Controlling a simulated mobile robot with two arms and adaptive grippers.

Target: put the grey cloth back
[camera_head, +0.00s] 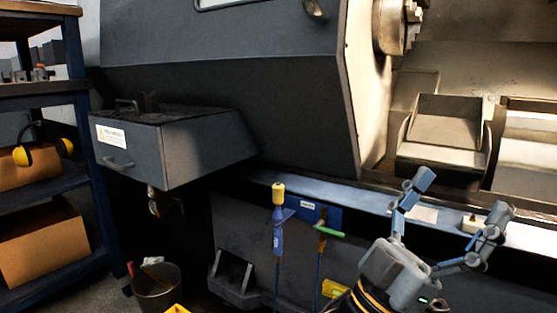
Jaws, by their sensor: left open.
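My left gripper (458,195) is in the lower right of the head view, with its two fingers spread wide and nothing between them. It is in front of the blue-grey ledge (350,200) of the machine. A flat, pale grey patch (425,213) lies on the ledge behind the fingers; it may be the grey cloth, but I cannot tell for sure. A small pale block with a knob (473,223) sits beside it, partly hidden by a finger. My right gripper is not in view.
A grey drawer box (180,150) juts out at the left. A blue shelf rack (85,160) holds cardboard boxes (40,240) and yellow earmuffs (22,156). A bin (157,290) stands on the floor. A yellow-topped blue tool (278,225) hangs before the ledge. The machine's chamber (450,130) is open.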

